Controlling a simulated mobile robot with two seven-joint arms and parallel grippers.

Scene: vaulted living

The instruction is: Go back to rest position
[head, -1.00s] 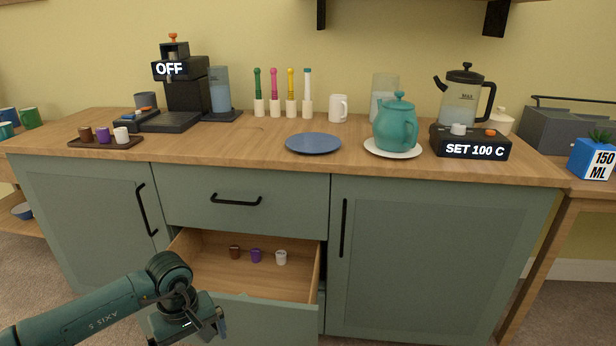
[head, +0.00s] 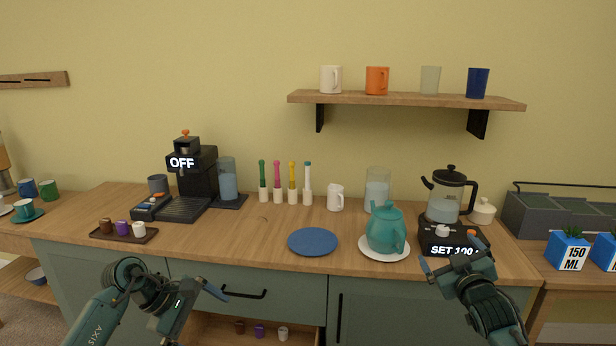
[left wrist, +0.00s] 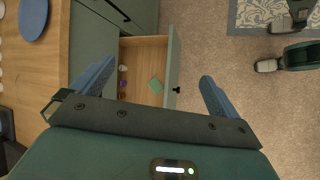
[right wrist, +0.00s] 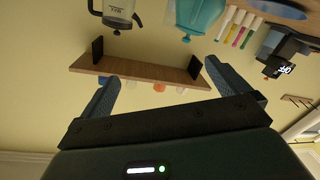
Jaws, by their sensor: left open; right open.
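My left gripper (head: 203,290) is at the lower left of the head view, in front of the counter and above the open drawer. Its fingers (left wrist: 150,92) are spread and empty in the left wrist view. My right gripper (head: 455,262) is raised at the right, in front of the kettle base. Its fingers (right wrist: 168,88) are spread with nothing between them in the right wrist view. The lower drawer (left wrist: 142,50) is open. Brown, purple and white capsules (head: 259,331) lie in it, and a green item (left wrist: 156,86) shows there too.
The wooden counter (head: 262,235) carries a coffee machine (head: 195,170), a capsule tray (head: 124,232), a blue plate (head: 313,241), a teal teapot (head: 384,230) and a glass kettle (head: 446,200). A wall shelf (head: 400,98) holds several cups. The open drawer juts out below my left gripper.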

